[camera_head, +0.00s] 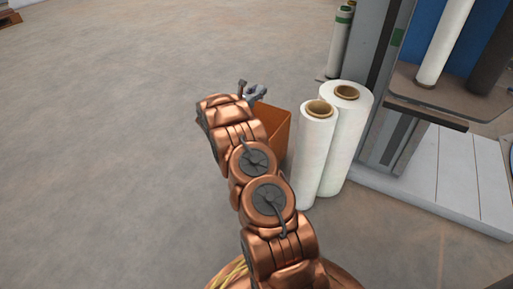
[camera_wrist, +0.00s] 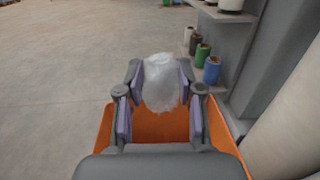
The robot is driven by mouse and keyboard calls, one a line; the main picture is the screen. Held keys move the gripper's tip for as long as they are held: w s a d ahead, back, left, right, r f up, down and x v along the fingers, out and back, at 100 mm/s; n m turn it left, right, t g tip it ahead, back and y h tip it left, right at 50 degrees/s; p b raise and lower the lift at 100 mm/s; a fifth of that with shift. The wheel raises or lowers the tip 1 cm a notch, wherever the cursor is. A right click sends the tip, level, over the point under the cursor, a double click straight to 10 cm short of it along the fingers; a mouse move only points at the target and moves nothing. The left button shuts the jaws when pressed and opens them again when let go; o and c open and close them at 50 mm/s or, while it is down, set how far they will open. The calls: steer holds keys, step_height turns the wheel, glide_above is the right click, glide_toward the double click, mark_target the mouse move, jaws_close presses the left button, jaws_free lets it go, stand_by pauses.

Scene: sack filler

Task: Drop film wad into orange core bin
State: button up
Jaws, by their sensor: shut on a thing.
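The film wad (camera_wrist: 161,82) is a whitish, crumpled, translucent lump between the finger pads of my gripper (camera_wrist: 160,92) in the wrist view. My gripper is shut on it. The orange core bin (camera_wrist: 151,126) shows behind and below the fingers in the wrist view, with its walls to both sides. In the head view the bin (camera_head: 276,124) stands on the floor, partly hidden by my arm. My gripper (camera_head: 252,87) appears at the bin's far side there, and the wad cannot be made out. The bin's inside is mostly hidden by my gripper.
Two white film rolls (camera_head: 312,155) (camera_head: 347,140) stand upright close to the bin's right. A machine with a grey column (camera_head: 378,75) and white base (camera_head: 455,185) is further right. Small coloured spools (camera_wrist: 212,70) stand on a low ledge. The floor to the left is clear.

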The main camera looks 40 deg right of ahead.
steer(key=shift+f, duration=0.15)
steer(key=shift+f, duration=2.75)
steer(key=o, duration=1)
steer(key=v, duration=1.2)
steer(key=shift+s, duration=0.1)
